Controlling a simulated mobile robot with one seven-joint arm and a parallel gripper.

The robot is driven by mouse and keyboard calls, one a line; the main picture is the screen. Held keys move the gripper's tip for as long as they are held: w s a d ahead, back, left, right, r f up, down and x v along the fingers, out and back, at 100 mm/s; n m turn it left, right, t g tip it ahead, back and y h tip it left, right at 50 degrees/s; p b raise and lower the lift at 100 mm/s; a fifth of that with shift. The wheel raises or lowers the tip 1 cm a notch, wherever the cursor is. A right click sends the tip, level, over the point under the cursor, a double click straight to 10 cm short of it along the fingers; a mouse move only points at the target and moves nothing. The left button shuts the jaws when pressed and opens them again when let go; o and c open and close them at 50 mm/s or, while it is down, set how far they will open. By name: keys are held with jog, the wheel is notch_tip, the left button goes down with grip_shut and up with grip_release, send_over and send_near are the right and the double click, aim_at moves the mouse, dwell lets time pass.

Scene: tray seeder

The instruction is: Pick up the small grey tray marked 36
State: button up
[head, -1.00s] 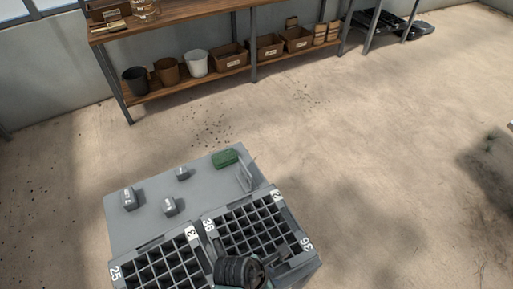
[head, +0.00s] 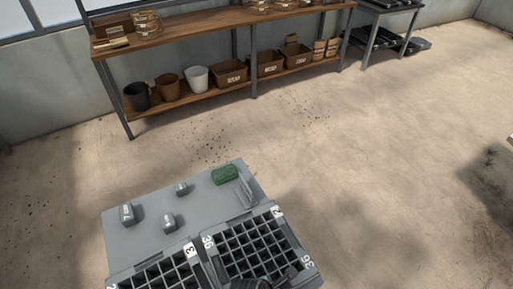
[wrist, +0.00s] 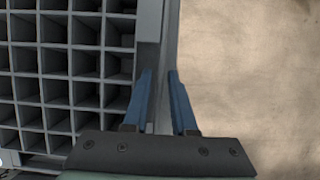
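The grey tray marked 36 (head: 208,242) is a small grid of square cells at the right front of the grey bench top, with 36 on labels at two of its corners. In the wrist view its cells (wrist: 101,78) fill the left side. My gripper (wrist: 160,75) has two blue fingers, set apart, over the tray's right edge. The grey edge runs between the fingers; I cannot tell whether they touch it. In the head view my gripper (head: 265,283) is mostly cut off at the bottom, by the tray's front right.
Another cell tray (head: 190,249) stands close on the left. A green block (head: 225,174) and small grey knobs (head: 127,213) are on the bench top (head: 150,240) behind. A wooden shelf (head: 190,30) with pots and boxes stands at the back.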

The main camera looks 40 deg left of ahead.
jog(key=shift+f, duration=0.25)
dwell(0.3)
grip_shut()
